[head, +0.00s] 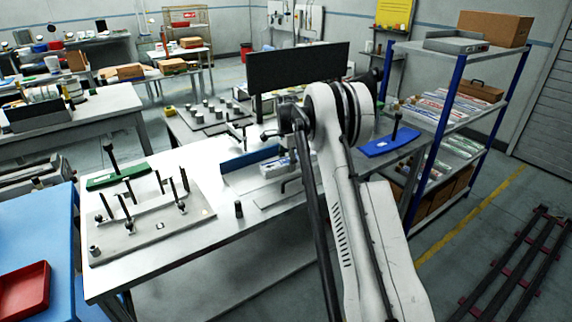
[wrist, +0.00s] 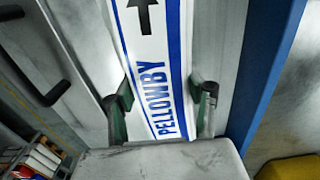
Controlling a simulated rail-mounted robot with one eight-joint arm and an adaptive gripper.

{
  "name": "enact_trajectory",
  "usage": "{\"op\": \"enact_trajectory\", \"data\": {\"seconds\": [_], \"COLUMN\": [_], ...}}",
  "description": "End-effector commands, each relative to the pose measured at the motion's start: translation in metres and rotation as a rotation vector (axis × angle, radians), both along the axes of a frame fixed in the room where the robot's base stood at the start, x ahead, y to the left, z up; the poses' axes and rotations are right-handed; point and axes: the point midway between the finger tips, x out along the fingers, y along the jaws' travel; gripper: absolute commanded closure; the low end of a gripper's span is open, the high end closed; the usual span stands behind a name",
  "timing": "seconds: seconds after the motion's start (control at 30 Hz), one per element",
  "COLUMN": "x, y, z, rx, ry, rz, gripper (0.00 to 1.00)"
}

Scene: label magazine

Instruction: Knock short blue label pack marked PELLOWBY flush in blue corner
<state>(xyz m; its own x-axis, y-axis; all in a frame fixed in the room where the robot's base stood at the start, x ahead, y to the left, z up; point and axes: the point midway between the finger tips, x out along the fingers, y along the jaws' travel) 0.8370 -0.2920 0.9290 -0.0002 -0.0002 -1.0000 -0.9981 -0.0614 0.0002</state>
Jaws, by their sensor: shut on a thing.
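The blue-and-white label pack marked PELLOWBY (wrist: 153,68) lies between the two fingers of my gripper (wrist: 164,105) in the wrist view, its printed face and black arrow toward the camera. My gripper is shut on it. A blue wall of the corner (wrist: 268,70) runs along the right of the wrist view, with a grey strip between it and the pack. In the head view the blue wall (head: 248,158) stands behind the pack (head: 274,169). My arm hides much of the gripper there, and I cannot tell whether the pack touches the corner.
A fixture plate with upright pins (head: 150,228) and a green-based handle tool (head: 117,177) are at the left of the bench. A small dark cylinder (head: 239,209) stands near its front edge. A blue-based handle tool (head: 389,144) is at the right. A dark monitor (head: 297,68) stands behind.

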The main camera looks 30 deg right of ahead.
Motion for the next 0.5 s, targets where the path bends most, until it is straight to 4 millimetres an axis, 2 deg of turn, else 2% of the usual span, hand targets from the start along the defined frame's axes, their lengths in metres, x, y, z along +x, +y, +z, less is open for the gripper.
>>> {"op": "enact_trajectory", "data": {"seconds": [0.5], "x": [0.002], "y": [-0.023], "z": [0.000], "rx": [0.000], "ry": [0.000], "rz": [-0.001], "gripper": [0.96]}}
